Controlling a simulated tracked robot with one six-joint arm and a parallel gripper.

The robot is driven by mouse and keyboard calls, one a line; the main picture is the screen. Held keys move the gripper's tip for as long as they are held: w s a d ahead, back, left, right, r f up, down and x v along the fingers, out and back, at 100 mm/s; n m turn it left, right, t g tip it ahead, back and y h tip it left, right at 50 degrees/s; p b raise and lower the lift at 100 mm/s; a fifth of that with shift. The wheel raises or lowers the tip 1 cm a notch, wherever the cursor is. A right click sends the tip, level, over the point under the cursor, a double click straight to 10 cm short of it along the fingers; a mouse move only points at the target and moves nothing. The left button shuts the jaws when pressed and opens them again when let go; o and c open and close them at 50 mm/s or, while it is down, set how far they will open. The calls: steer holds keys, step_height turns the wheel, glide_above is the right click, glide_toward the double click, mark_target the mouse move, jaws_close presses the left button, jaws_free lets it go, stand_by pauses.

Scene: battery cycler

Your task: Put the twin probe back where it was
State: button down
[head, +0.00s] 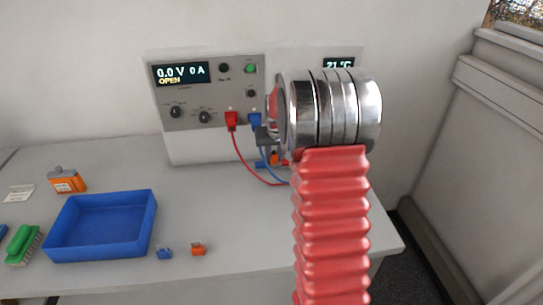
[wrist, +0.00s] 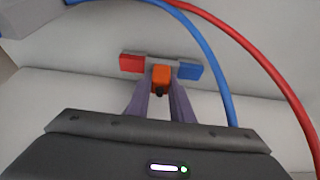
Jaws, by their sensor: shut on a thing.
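The twin probe shows in the wrist view as a grey bar with a red block (wrist: 132,63) at its left end and a blue block (wrist: 190,71) at its right end. An orange grip (wrist: 161,77) sits at its middle. My gripper (wrist: 160,92) is shut on this orange grip. In the head view my gripper (head: 266,138) is in front of the cycler (head: 205,140), mostly hidden by my wrist. Below it show small orange and blue parts of the probe (head: 261,165). I cannot tell whether the probe touches anything.
Red (head: 231,120) and blue (head: 255,119) plugs sit in the cycler's front, with cables looping down. The cables cross the wrist view close up. A blue tray (head: 60,252), orange bottle (head: 67,181), green brush (head: 22,243) and small blue (head: 164,254) and orange (head: 198,248) pieces lie left.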

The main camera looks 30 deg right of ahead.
steer(key=shift+f, duration=0.15)
steer(key=c, duration=1.6)
jaws_free()
steer(key=shift+o, duration=0.2)
steer(key=v, duration=1.2)
